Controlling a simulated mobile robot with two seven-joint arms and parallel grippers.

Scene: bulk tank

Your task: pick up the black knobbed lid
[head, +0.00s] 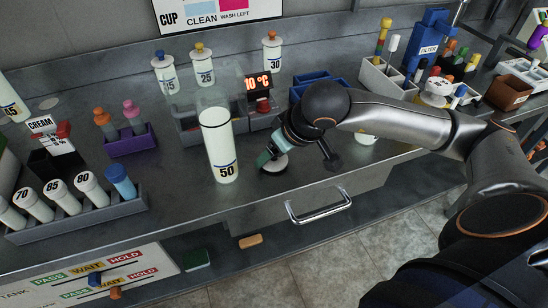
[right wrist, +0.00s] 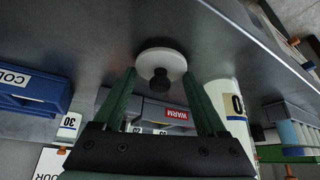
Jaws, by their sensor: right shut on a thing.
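The lid, a pale round disc with a black knob, shows in the right wrist view (right wrist: 172,57) and in the head view (head: 281,166) by the counter's front part. My right gripper, with green fingers (right wrist: 160,78), is shut on the lid, one fingertip at each side of it. In the head view the gripper (head: 268,158) reaches down to the lid from the right and hides part of it. I cannot tell whether the lid touches the counter. My left gripper is not in view.
A tall white cylinder marked 50 (head: 222,150) stands close left of the gripper. A grey rack of bottles (head: 85,215) is at the left. The counter (head: 185,215) is bare before the cylinder. A drawer handle (head: 318,212) juts from the front.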

